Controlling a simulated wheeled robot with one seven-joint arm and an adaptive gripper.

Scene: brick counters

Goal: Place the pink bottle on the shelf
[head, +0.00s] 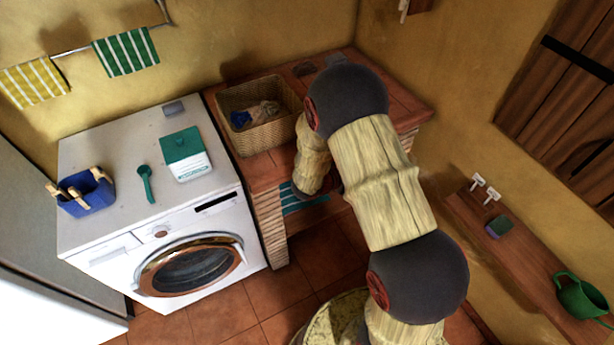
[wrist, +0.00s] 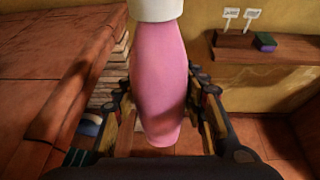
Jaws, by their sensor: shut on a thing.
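The pink bottle (wrist: 160,85) has a white cap and stands large in the middle of the wrist view. My gripper (wrist: 160,112) is shut on it, with a finger on each side of its body. The bottle is held beside the red tiled brick counter (wrist: 50,60), which is at the left of that view. In the head view my arm hides the gripper and the bottle. A wooden shelf (head: 470,225) runs along the right wall, and it also shows at the right in the wrist view (wrist: 275,48).
A wicker basket (head: 285,133) stands on the brick counter. A white washing machine (head: 110,150) stands left of it. On the wooden shelf are two small white signs (head: 485,189), a green-topped sponge (head: 499,227) and a green watering can (head: 580,298). Bare shelf shows between sponge and can.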

